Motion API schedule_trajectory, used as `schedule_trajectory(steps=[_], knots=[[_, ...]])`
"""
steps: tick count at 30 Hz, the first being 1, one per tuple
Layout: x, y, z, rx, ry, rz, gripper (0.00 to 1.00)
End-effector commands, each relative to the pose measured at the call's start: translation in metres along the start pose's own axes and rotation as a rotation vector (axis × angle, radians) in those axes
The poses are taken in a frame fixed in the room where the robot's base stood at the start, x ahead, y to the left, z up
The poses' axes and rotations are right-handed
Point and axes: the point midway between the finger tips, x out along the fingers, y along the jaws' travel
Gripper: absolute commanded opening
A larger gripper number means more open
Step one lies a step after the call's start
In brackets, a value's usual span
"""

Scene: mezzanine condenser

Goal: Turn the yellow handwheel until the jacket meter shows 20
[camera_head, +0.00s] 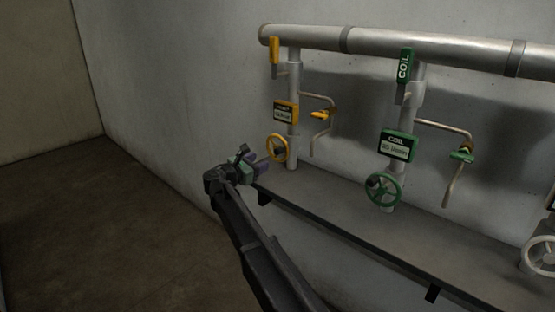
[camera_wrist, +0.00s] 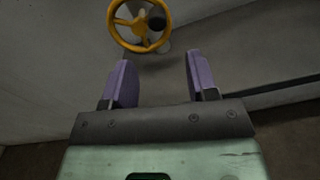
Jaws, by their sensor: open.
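The yellow handwheel (camera_head: 277,148) is low on the left white pipe. It also shows in the wrist view (camera_wrist: 120,38), at the top, beyond my fingertips. My gripper (camera_head: 264,162) is just left of and below the wheel in the head view. In the wrist view its two purple fingers (camera_wrist: 159,75) stand apart with nothing between them. They do not appear to touch the wheel. A yellow-framed meter (camera_head: 286,112) is on the pipe above the wheel; its writing is too small to read with certainty.
A yellow lever (camera_head: 274,50) and a small yellow tap (camera_head: 322,114) are near the same pipe. To the right are a green handwheel (camera_head: 383,190), a green COIL meter (camera_head: 398,146) and a white handwheel (camera_head: 541,256). A grey shelf (camera_head: 340,210) runs below them.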

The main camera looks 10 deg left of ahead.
Motion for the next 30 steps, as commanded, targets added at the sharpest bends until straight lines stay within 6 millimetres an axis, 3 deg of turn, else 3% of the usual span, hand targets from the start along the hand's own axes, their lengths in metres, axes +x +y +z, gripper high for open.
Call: schedule_trajectory(steps=[8,16,21,30], knots=[[0.013,0.003,0.005,-0.048,-0.021,0.009,0.53],[0.075,0.004,0.006,-0.046,-0.020,0.006,0.53],[0.103,0.003,0.006,-0.045,-0.020,0.007,0.53],[0.109,0.003,0.006,-0.044,-0.019,0.009,0.53]])
